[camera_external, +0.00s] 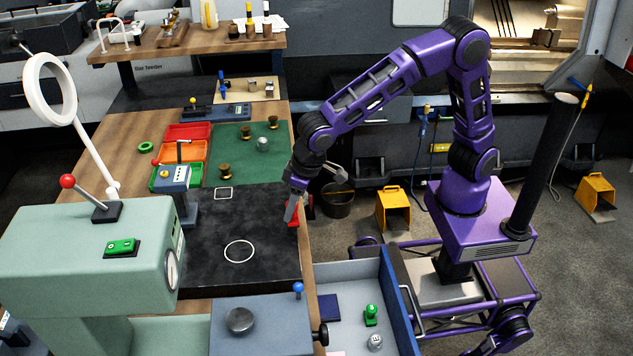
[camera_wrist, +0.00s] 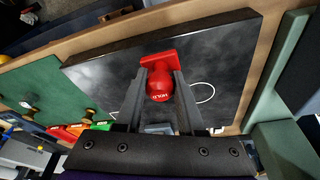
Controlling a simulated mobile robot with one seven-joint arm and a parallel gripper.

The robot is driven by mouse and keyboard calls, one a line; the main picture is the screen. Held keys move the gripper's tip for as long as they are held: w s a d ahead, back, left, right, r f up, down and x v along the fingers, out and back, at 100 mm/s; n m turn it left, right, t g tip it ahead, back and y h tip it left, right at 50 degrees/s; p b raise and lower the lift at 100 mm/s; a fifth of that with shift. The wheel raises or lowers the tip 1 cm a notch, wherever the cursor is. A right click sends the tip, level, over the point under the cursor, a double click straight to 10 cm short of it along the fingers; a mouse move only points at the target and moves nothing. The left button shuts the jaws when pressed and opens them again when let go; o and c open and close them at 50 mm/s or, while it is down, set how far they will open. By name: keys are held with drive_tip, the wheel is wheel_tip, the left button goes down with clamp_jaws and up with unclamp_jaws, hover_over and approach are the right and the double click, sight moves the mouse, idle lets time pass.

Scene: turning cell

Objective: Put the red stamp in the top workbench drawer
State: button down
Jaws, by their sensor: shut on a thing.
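The red stamp (camera_wrist: 160,84) has a round knob with white lettering and a flat red base. My gripper (camera_wrist: 160,88) is shut on its knob, one finger on each side, in the wrist view. In the external view the red stamp (camera_external: 292,213) shows at the right edge of the black mat, partly hidden by my gripper (camera_external: 291,208). I cannot tell whether its base touches the mat. The workbench drawer (camera_external: 340,285) stands open at the lower right, with a green stamp (camera_external: 371,315), a silver knobbed piece (camera_external: 375,342) and a dark blue pad (camera_external: 328,306) inside.
The black mat (camera_external: 215,255) bears a white circle and a white square outline. A grey-blue machine block with a blue-knobbed lever (camera_external: 298,288) stands beside the drawer's left side. Red, orange and green trays (camera_external: 187,132) sit farther back. The drawer's far part is clear.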

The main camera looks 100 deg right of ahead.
drive_tip(key=s+a+f+m+g+h+b, duration=0.2)
drive_tip(key=s+f+m, duration=0.7)
drive_tip(key=s+f, duration=0.25)
drive_tip(key=m+g+b, duration=0.2)
drive_tip(key=m+b, duration=0.1)
drive_tip(key=m, duration=0.6)
hover_over(364, 292)
drive_tip(key=a, duration=0.1)
wheel_tip(364, 292, down, 14)
drive_tip(key=shift+w+f, duration=0.15)
drive_tip(key=shift+a+f+b, duration=0.1)
drive_tip(key=shift+f+b, duration=0.25)
drive_tip(key=shift+f, duration=2)
drive_tip(key=shift+f, duration=0.1)
drive_tip(key=c, duration=0.5)
unclamp_jaws()
drive_tip(key=p+v, duration=0.2)
drive_tip(key=v, duration=1)
drive_tip(key=shift+w+p, duration=0.15)
drive_tip(key=shift+p, duration=0.25)
